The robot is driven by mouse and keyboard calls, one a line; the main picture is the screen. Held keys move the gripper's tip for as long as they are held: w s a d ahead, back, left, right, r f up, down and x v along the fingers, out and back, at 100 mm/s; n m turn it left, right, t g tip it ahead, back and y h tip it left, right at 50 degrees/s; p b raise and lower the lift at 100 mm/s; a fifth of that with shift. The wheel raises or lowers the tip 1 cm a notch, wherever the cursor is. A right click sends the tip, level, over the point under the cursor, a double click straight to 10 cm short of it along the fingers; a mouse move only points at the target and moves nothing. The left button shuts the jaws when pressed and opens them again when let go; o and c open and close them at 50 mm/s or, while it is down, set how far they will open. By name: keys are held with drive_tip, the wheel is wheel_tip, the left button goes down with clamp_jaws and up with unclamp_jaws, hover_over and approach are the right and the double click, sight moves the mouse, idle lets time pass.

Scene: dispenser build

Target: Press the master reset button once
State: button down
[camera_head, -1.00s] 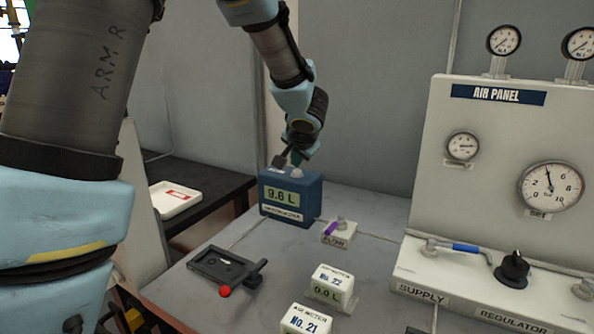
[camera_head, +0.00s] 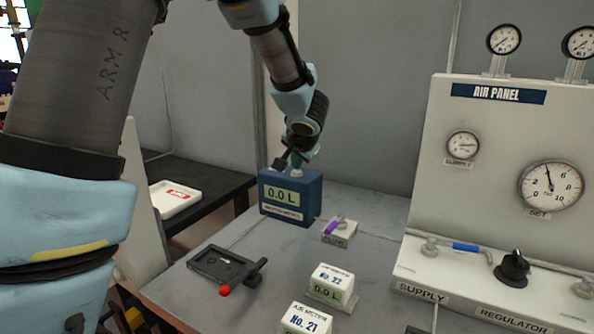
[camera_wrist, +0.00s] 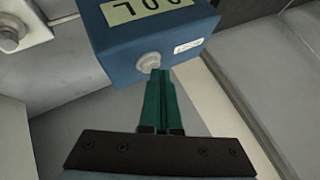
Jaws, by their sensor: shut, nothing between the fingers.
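The blue meter box (camera_head: 290,198) stands at the back of the grey bench, and its display reads 0.0 L. A round whitish button (camera_wrist: 149,61) sits on its top. In the head view the button (camera_head: 296,172) is small and partly covered by my gripper. My gripper (camera_head: 298,163) is above the box, pointing down. In the wrist view its green fingers (camera_wrist: 158,73) are together and empty, with the tips right at the button's edge. I cannot tell whether they touch it.
A small flow valve (camera_head: 339,229) with a purple handle is right of the box. A black fixture (camera_head: 224,265) with a red knob and the white meters No. 22 (camera_head: 333,281) and No. 21 (camera_head: 305,320) are in front. The air panel (camera_head: 500,140) stands at right.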

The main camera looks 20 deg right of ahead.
sight(297, 175)
idle(0.4)
drive_tip(key=shift+r+p, duration=0.8)
drive_tip(key=shift+p, duration=0.55)
drive_tip(key=shift+r, duration=0.1)
wheel_tip(297, 175, up, 5)
drive_tip(key=p, duration=0.6)
drive_tip(key=shift+p, duration=0.4)
